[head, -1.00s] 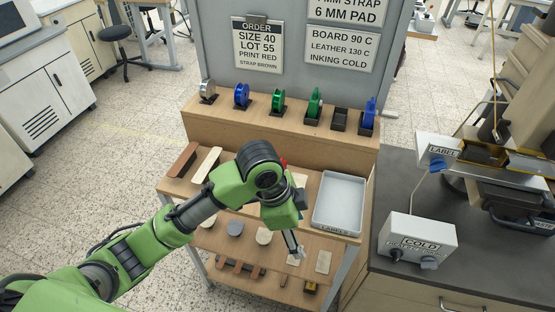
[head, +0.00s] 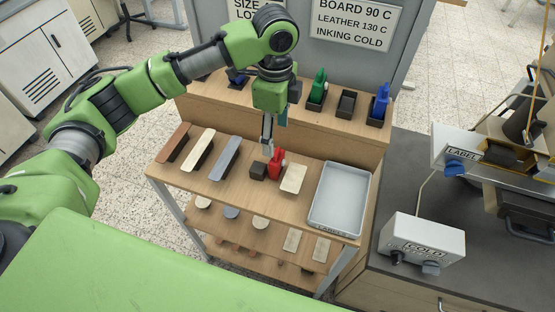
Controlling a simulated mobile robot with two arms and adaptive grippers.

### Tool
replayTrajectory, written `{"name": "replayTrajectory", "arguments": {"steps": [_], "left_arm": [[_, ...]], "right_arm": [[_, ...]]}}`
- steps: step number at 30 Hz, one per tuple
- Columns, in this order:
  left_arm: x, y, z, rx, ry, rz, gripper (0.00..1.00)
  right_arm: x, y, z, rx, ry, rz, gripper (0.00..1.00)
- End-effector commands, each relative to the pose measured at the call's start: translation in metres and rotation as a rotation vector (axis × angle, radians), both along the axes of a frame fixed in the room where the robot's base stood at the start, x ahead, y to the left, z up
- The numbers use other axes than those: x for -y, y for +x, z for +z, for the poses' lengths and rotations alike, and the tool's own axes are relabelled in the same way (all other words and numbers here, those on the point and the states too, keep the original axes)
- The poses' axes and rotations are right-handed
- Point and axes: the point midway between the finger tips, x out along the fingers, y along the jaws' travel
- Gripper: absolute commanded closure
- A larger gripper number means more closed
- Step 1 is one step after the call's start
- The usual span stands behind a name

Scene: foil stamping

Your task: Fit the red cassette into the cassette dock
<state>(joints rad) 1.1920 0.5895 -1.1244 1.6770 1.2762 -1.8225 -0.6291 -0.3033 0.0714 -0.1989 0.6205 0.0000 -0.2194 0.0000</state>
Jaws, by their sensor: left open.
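The red cassette (head: 276,163) stands on the wooden bench top, right beside a small dark block (head: 258,171). My left gripper (head: 268,148) points down just above and slightly left of the red cassette. Its jaws are open and hold nothing; whether a finger touches the cassette I cannot tell. On the raised shelf, a dark holder (head: 346,103) stands empty between a green cassette (head: 317,89) and a blue cassette (head: 380,102). I cannot tell for sure which part is the cassette dock. My right gripper is not in view.
Brown, cream and grey strips (head: 225,158) lie left on the bench, and a cream pad (head: 293,178) lies right of the cassette. A pale tray (head: 340,197) is at the right. A COLD control box (head: 422,242) and a stamping machine (head: 500,160) stand on the dark counter.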

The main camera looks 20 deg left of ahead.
Motion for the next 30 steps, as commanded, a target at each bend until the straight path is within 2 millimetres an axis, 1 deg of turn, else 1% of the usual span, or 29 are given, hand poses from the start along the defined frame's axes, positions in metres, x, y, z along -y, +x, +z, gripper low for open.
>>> {"name": "replayTrajectory", "arguments": {"steps": [1,3,6,11,14,18,21,24,30], "left_arm": [[-0.001,-0.001,-0.010,-0.004,0.000,0.001,0.39],[0.000,-0.001,-0.023,-0.003,0.000,0.001,0.39],[0.000,0.000,-0.036,0.000,0.000,0.002,0.39],[0.000,0.000,-0.047,0.001,-0.001,0.001,0.39],[0.001,-0.001,-0.056,0.000,0.001,0.002,0.39],[0.003,-0.003,-0.077,-0.001,0.001,0.001,0.39],[0.003,-0.003,-0.091,0.000,0.000,0.000,0.39],[0.003,-0.002,-0.097,0.002,0.000,0.000,0.39],[0.003,-0.002,-0.099,0.003,0.000,0.000,0.39]], "right_arm": [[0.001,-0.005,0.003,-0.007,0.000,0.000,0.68],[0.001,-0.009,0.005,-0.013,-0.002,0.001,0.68],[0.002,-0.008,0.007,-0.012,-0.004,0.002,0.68],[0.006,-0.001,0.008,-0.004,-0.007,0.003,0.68],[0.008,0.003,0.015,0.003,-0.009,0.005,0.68],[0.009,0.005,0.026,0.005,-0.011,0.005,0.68],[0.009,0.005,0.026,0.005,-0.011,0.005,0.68],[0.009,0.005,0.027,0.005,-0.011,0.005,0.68],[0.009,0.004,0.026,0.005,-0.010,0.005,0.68]]}}
